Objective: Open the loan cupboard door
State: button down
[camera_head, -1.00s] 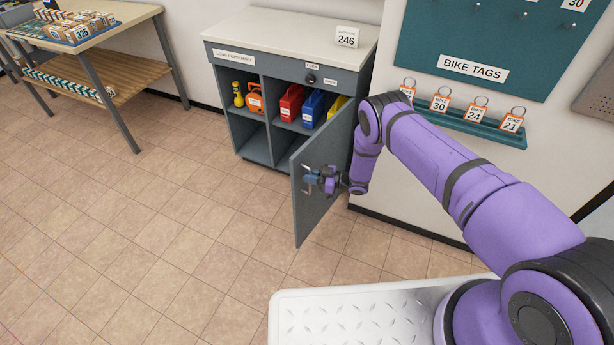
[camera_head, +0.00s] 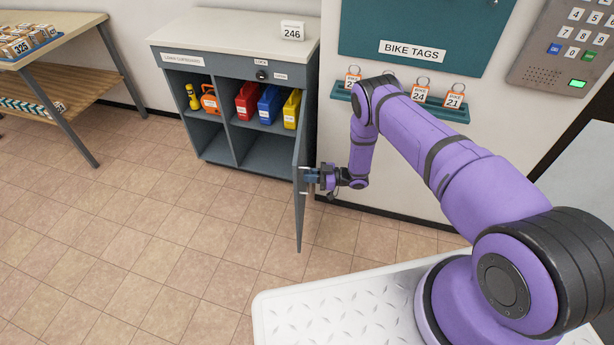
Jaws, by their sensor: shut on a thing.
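The loan cupboard (camera_head: 222,162) is a grey cabinet with a pale top, standing against the back wall. Its door (camera_head: 299,212) is hinged on the right side and stands wide open, seen almost edge-on and swung out toward me. My gripper (camera_head: 310,178) is shut on the door handle (camera_head: 305,188), at about the door's mid-height on its outer side. The gripper partly covers the handle. Inside the cupboard are a yellow torch (camera_head: 193,97), an orange case (camera_head: 210,100), and red (camera_head: 247,101), blue (camera_head: 268,104) and yellow (camera_head: 291,109) boxes on the upper shelf.
A sign marked 246 (camera_head: 292,31) stands on the cupboard top. A wooden table (camera_head: 62,38) with a tray of parcels is at the left. The bike tags rack (camera_head: 450,114) and a keypad (camera_head: 569,50) are on the right wall. Tiled floor (camera_head: 180,240) before the cupboard is clear.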

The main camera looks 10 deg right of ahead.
jog(key=c, duration=1.2)
grip_release()
jog(key=v, duration=1)
jog(key=shift+d, duration=0.35)
jog(key=shift+s, duration=0.15)
